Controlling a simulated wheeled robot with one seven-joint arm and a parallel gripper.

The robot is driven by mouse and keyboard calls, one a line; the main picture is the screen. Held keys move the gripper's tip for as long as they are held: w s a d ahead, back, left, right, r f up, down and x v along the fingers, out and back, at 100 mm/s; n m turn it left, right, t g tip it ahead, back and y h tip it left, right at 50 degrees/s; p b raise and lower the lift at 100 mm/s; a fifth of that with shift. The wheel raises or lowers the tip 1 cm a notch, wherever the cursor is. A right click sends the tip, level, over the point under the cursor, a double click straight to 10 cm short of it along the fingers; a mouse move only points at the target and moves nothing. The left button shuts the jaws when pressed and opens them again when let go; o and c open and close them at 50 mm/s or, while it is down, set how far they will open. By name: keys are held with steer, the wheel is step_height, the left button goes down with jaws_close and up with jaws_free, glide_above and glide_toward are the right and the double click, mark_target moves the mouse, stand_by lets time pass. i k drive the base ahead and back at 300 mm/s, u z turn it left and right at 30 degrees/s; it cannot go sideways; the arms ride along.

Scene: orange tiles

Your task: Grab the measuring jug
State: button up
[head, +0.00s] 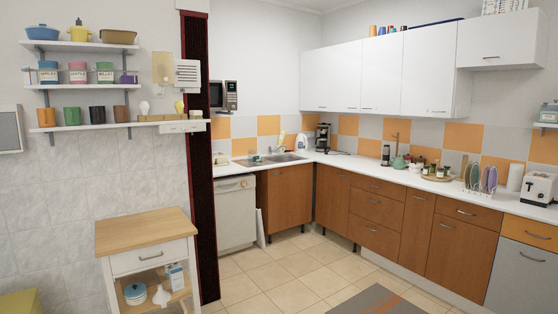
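I cannot pick out a measuring jug with certainty. A small pale greenish vessel (254,158) stands by the sink (283,158) on the far counter; it is too small to tell whether it is the jug. My gripper is not in view.
A wooden-topped cart (145,231) stands at the front left, with a blue-lidded pot (136,293) and other items on its lower shelf. Wall shelves (90,127) hold pots and cups. A dark red pillar (200,150) stands beside them. The tiled floor (285,270) is mostly clear, with a grey mat (365,301).

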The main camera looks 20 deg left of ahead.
mark_target(252, 155)
steer(key=u, duration=0.35)
steer(key=i, duration=2.3)
steer(key=u, duration=0.7)
steer(key=i, duration=1.75)
steer(key=u, duration=0.5)
steer(key=i, duration=4.15)
steer(key=u, duration=0.05)
